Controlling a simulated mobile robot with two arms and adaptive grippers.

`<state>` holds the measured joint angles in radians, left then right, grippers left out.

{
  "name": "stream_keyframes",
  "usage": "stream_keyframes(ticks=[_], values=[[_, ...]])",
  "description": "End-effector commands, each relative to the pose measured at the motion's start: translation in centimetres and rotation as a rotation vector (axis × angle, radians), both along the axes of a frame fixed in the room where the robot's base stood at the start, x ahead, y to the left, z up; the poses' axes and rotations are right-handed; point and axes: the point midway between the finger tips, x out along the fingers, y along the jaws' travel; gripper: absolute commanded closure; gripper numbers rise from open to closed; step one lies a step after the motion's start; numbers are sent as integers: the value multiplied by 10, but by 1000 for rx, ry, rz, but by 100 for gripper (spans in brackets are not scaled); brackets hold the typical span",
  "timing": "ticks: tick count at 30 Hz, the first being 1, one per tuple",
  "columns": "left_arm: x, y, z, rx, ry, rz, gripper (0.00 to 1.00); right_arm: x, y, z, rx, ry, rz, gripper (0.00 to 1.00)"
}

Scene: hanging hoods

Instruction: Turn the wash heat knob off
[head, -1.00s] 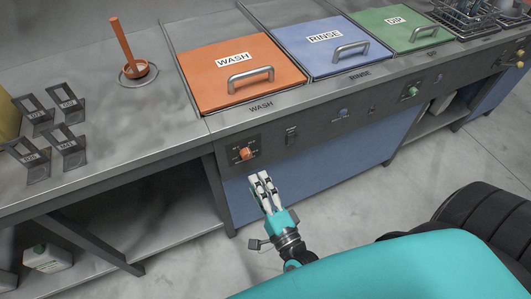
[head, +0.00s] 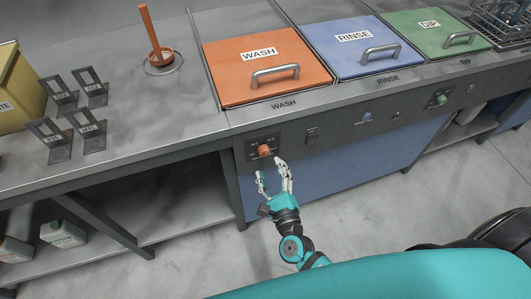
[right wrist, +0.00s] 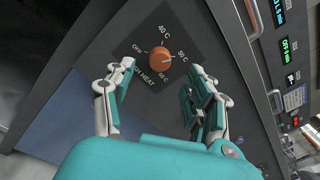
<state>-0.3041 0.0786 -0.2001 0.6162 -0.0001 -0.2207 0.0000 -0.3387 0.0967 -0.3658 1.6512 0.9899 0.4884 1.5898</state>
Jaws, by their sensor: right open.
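The wash heat knob (head: 264,150) is a small orange knob on the dark front panel below the wash lid. In the right wrist view the knob (right wrist: 161,59) sits on a black plate marked OFF, 40 C, 50 C and 60 C. I cannot tell for sure which mark it points to. My right gripper (head: 270,168) is open and empty, just in front of and below the knob. In the right wrist view its fingers (right wrist: 158,70) are spread to either side, apart from the knob. My left gripper is not in view.
The orange WASH lid (head: 265,68), blue RINSE lid (head: 355,46) and green DIP lid (head: 438,32) are closed above the panel. A dark switch (head: 311,135) is right of the knob. Labelled metal holders (head: 90,132) stand on the left counter. The floor in front is clear.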

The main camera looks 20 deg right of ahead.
Motion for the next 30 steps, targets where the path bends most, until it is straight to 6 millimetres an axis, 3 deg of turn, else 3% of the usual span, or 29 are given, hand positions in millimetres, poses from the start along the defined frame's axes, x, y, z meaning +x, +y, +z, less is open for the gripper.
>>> stream_keyframes(ticks=[3,9,21,30], values=[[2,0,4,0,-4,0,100,26,-1,2,-1,-2,-2,45],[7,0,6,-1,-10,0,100,51,-2,1,-1,-2,-1,45],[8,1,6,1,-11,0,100,60,-2,0,-1,0,0,45],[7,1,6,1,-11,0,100,60,-2,0,-1,-1,-1,82]])
